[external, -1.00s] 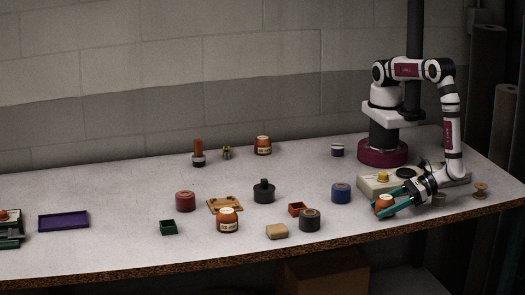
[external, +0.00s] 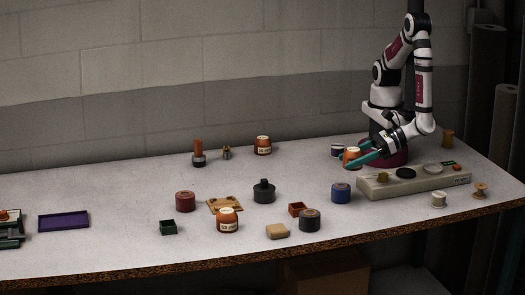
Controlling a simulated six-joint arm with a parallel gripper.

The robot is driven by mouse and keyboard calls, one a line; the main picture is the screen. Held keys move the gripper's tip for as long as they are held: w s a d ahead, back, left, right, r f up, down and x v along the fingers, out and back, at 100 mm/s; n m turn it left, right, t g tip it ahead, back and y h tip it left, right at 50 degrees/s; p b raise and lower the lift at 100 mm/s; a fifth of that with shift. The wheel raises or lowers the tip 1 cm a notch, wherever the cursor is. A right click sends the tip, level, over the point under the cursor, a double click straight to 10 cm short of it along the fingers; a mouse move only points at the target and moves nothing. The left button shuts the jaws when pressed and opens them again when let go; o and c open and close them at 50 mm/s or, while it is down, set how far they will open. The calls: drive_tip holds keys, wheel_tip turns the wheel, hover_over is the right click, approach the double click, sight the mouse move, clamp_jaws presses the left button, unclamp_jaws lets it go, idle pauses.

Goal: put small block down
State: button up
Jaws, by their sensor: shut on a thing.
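My gripper (external: 354,158) has teal fingers and is at the back right, in front of my arm's base. It is shut on a small orange jar-like thing (external: 351,154) with a pale label or top. Whether that thing touches the table is hard to tell. A small tan block (external: 277,231) lies flat on the table near the front edge, well apart from my gripper.
A long beige panel (external: 415,182) with round parts is right of my gripper. A striped purple-and-white jar (external: 337,150) is just behind it. A blue jar (external: 340,193) stands in front. Several other jars and trays fill the middle. Free table lies left of my gripper.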

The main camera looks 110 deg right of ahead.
drive_tip(key=w+d+m+h, duration=0.1)
drive_tip(key=w+d, duration=0.2)
drive_tip(key=w, duration=0.4)
drive_tip(key=w+d+m+h, duration=0.1)
drive_tip(key=w+d, duration=0.3)
drive_tip(key=w, duration=0.4)
drive_tip(key=w+d+f+h, duration=0.1)
drive_tip(key=w+d, duration=0.3)
drive_tip(key=w, duration=0.4)
drive_tip(key=shift+m+g, duration=0.4)
drive_tip(key=w+d+r+m+g+h, duration=0.1)
drive_tip(key=w+d, duration=0.5)
drive_tip(key=d, duration=0.6)
drive_tip(key=w+d+m+h, duration=0.1)
drive_tip(key=w+d, duration=0.4)
drive_tip(key=d, duration=0.6)
hover_over(189, 186)
wheel_tip(189, 186, down, 6)
drive_tip(key=shift+d+f, duration=0.15)
drive_tip(key=shift+f, duration=0.05)
wheel_tip(189, 186, down, 4)
drive_tip(key=shift+f, duration=0.1)
